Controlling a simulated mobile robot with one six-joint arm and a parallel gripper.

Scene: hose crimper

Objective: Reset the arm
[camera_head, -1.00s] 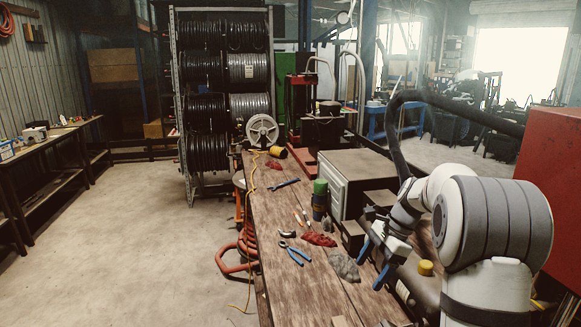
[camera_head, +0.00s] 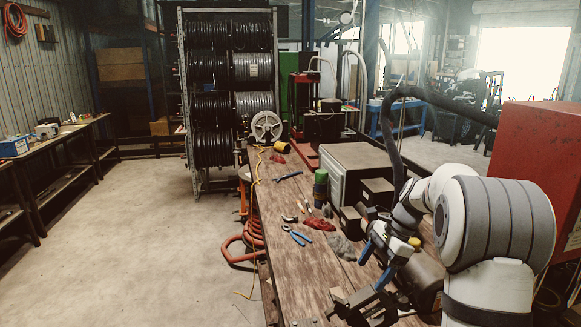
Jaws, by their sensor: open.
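My gripper (camera_head: 375,265) is at the right of the view, its two blue fingers spread apart with nothing between them. It points down and left over the right part of the wooden workbench (camera_head: 283,231). My white and grey arm (camera_head: 497,222) is bent and fills the lower right. A dark metal fixture (camera_head: 368,306) on the bench's near end lies just below the fingers; I cannot tell the gap between them.
Blue-handled pliers (camera_head: 297,235), a wrench (camera_head: 288,175), red rags (camera_head: 319,224) and a green-capped can (camera_head: 320,187) lie or stand on the bench. A grey box (camera_head: 345,165) is behind my gripper. A red cabinet (camera_head: 541,145) is close at right. Floor at left is clear.

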